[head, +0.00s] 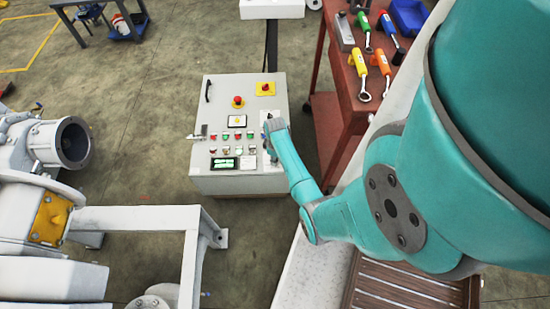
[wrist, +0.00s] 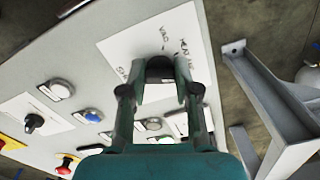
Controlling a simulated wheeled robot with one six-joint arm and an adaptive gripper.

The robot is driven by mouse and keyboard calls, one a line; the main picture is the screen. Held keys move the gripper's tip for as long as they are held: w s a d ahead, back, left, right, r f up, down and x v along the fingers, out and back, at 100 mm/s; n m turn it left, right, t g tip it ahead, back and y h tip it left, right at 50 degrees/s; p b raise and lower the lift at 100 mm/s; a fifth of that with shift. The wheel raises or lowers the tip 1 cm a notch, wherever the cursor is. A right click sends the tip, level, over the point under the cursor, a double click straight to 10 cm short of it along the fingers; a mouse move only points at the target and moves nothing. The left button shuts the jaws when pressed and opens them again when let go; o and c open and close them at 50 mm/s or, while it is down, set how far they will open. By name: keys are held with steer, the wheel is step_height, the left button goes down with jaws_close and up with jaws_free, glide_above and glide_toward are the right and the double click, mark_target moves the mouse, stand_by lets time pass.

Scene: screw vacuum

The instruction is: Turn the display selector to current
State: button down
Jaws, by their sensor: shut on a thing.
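The grey control cabinet (head: 203,170) stands left of my arm, with buttons, switches and a small display (head: 223,163) on its sloping face. My gripper (head: 269,132) is at the right side of this face. In the wrist view my gripper (wrist: 160,88) is shut on a black selector knob (wrist: 160,66), one finger on each side. The knob sits on a white label plate (wrist: 130,45) with handwritten markings, one reading VAC. The other markings are hard to read, and I cannot tell which one the knob points at. The fingers and wrist hide the knob in the head view.
A red emergency stop (head: 238,101) and several buttons lie left of my gripper. Another black knob (wrist: 33,121) is on a white plate. White machinery (head: 150,218) stands at lower left. A red tool trolley (head: 345,100) is at right. Open floor lies left of the cabinet.

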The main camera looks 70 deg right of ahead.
steer(key=c, duration=0.8)
jaws_free()
steer(key=shift+c, duration=0.2)
step_height(320, 180, up, 12)
steer(key=shift+a+f, duration=0.1)
